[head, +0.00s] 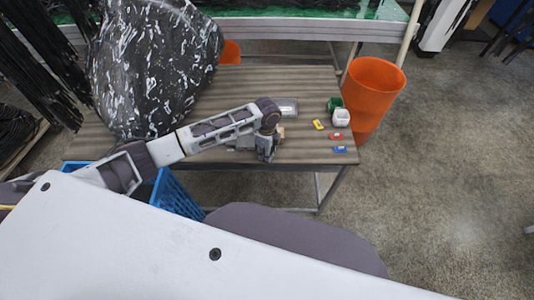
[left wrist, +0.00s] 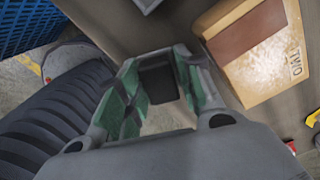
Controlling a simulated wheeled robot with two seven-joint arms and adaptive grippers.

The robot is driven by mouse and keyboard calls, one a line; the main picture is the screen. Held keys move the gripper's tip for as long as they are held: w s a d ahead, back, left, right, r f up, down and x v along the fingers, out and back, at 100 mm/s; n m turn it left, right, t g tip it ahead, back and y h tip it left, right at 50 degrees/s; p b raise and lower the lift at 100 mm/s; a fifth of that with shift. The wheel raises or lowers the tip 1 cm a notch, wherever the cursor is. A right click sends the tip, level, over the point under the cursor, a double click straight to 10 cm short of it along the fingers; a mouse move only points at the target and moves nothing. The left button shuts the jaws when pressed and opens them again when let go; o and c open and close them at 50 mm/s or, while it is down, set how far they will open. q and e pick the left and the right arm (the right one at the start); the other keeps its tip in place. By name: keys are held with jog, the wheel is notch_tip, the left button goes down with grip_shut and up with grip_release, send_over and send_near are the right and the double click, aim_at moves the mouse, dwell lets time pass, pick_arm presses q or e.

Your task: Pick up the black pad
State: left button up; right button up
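My left gripper (head: 267,154) points down at the front part of the striped table. In the left wrist view its two green-padded fingers (left wrist: 160,80) stand apart. The black pad (left wrist: 158,84) is a dark square that fills the gap between the fingertips. I cannot tell whether the fingers press on it or only stand on either side of it. In the head view the pad cannot be made out behind my gripper. My right gripper is not in view.
A light wooden block (left wrist: 262,62) marked "TWO", with a brown top patch, lies close beside the right finger. Small green (head: 334,103) and white (head: 341,117) boxes and coloured cards stand to the right. A blue crate (head: 178,196) is below left. Orange bin (head: 371,90) stands right.

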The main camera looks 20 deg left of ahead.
pick_arm(q)
jog(key=shift+r, duration=0.15)
jog(key=shift+c, duration=0.4)
notch_tip(320, 180, up, 8)
jog(key=shift+r, duration=0.9)
jog(key=o, duration=0.5)
jog(key=shift+c, duration=1.6)
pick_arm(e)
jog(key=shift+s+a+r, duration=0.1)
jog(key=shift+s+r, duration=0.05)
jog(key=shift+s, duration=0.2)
